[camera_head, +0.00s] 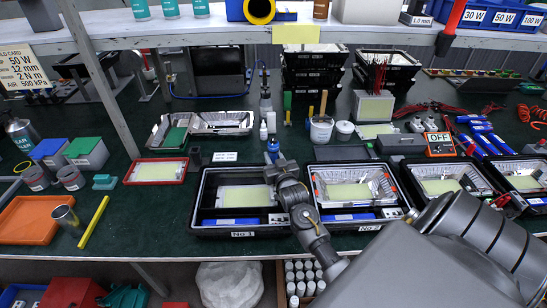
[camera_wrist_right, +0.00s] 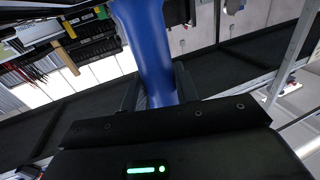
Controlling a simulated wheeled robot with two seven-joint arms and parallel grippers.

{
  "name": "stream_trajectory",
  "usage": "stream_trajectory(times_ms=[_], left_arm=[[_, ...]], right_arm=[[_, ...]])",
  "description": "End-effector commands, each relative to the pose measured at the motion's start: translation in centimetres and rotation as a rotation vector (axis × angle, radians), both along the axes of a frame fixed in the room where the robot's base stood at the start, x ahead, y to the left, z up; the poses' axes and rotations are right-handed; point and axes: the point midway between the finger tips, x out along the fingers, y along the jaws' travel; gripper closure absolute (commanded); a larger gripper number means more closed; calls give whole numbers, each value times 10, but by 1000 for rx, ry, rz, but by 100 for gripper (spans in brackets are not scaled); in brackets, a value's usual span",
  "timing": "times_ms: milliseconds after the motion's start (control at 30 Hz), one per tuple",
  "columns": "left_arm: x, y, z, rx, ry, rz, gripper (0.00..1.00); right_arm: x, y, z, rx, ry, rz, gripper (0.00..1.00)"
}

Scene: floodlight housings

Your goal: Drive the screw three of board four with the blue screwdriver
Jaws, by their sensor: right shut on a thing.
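My right gripper (camera_head: 279,168) is above the work table, near the tray labelled No 1. It is shut on the blue screwdriver (camera_head: 273,147), whose blue handle stands up from the jaws. In the right wrist view the blue handle (camera_wrist_right: 147,45) sits between the fingers; its tip is hidden. Several black trays with pale yellow boards stand in a row. The rightmost one (camera_head: 525,182) is partly cut by the picture edge and its label is not readable; I cannot confirm it is board four. Single screws are too small to tell. My left gripper is not in view.
Trays No 1 (camera_head: 203,218) and No 2 (camera_head: 388,214) lie around my right arm. An OFF sign (camera_head: 439,144) and red-handled tools stand behind the right trays. A shelf (camera_head: 190,28) crosses above. An orange tray (camera_head: 33,222) and a yellow bar (camera_head: 93,222) lie at left.

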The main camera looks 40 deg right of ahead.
Motion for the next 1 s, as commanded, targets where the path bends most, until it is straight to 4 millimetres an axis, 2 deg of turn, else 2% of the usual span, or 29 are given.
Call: stream_trajectory(times_ms=[1000], left_arm=[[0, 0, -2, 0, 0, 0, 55]], right_arm=[[-1, 1, -9, 4, 10, 1, 97]])
